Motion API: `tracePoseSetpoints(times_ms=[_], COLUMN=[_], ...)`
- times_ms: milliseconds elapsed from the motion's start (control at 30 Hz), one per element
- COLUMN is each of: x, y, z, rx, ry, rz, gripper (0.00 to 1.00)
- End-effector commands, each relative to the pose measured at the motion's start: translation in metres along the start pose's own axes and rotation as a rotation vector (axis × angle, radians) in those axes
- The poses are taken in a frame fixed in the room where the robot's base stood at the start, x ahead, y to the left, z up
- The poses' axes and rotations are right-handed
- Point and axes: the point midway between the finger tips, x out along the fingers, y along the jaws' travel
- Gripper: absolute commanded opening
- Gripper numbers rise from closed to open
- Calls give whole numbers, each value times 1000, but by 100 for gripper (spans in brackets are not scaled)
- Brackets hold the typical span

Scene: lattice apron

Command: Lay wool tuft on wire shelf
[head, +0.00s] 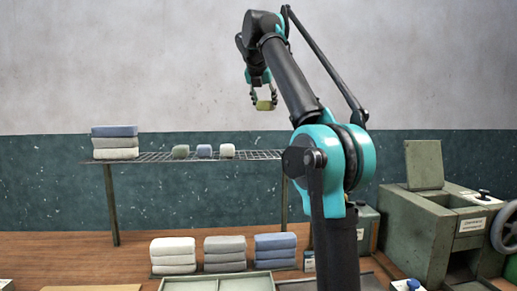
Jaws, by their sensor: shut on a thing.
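My gripper (264,94) hangs pointing down in the upper middle of the head view, in front of the grey wall. It is shut on a small yellow-green wool tuft (265,105), which shows below and between the fingers. The wire shelf (258,155) is a dark lattice on thin legs against the back wall. The tuft shows above the right part of the shelf in the picture, apart from it. How far the tuft is from the shelf in depth I cannot tell.
The shelf's right part looks bare. Folded stacks (224,253) stand below. A green machine (435,225) stands at right.

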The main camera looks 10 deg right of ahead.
Motion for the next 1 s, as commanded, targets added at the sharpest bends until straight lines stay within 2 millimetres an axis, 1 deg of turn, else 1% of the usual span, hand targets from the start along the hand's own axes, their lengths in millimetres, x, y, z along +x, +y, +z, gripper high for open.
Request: tracePoseSetpoints(times_ms=[267,533,600,833,1000], x=[36,76,84,96,113], y=[0,0,0,0,0], z=[-36,-76,-83,-96,-112], rx=[0,0,0,0,0], ry=[0,0,0,0,0], rz=[0,0,0,0,0], gripper=[26,26,26,26,26])
